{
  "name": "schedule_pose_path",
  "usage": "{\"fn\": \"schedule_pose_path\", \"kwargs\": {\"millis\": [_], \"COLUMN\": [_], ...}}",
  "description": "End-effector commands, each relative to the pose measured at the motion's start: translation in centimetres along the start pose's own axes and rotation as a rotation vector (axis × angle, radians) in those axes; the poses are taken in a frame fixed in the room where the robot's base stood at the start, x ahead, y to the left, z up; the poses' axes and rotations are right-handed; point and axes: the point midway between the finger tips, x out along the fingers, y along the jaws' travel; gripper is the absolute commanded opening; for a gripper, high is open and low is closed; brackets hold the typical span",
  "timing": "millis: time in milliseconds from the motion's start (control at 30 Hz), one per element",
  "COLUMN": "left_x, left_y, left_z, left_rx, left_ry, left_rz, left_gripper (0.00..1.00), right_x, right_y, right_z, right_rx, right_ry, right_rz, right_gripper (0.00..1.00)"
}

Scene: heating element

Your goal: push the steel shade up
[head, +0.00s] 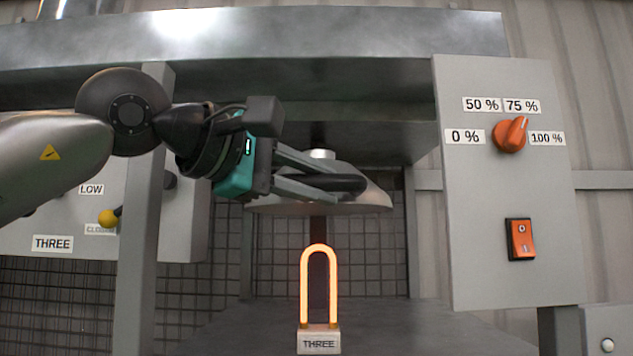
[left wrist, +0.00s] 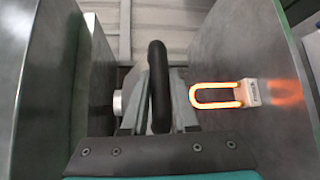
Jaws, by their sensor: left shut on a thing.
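The steel shade (head: 376,197) is a shallow metal dome in the middle of the head view. It hangs under the overhead hood, above the glowing element. My left gripper (head: 335,188) comes in from the left and is shut on the shade's black handle (left wrist: 158,85). The fingers cover part of the handle and of the shade's front. In the left wrist view the handle runs between the fingers, with the shade behind it. The glowing orange U-shaped heating element (head: 319,285) stands upright on a block (head: 318,342) labelled THREE. My right gripper is not in view.
A metal hood (head: 250,45) spans the top. A grey control panel (head: 505,180) on the right carries an orange knob (head: 510,135) and a rocker switch (head: 520,239). A grey post (head: 148,220) and a box with a yellow-tipped lever (head: 108,217) stand at left.

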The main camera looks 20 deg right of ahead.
Motion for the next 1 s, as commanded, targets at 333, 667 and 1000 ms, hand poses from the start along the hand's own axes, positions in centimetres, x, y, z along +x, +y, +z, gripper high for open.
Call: {"fn": "schedule_pose_path", "kwargs": {"millis": [333, 667, 1000], "left_x": [0.0, 0.0, -0.4], "left_y": [0.0, 0.0, 2.8], "left_z": [0.0, 0.0, 0.4], "left_rx": [0.0, 0.0, 0.0], "left_ry": [0.001, 0.001, 0.001], "left_rz": [0.0, 0.0, 0.004], "left_gripper": [0.0, 0.0, 0.0], "right_x": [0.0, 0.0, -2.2], "right_y": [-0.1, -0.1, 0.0], "right_z": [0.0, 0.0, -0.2], "right_rx": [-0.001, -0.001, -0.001], "right_ry": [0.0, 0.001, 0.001], "right_rz": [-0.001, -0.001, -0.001], "right_gripper": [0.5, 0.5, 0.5]}}
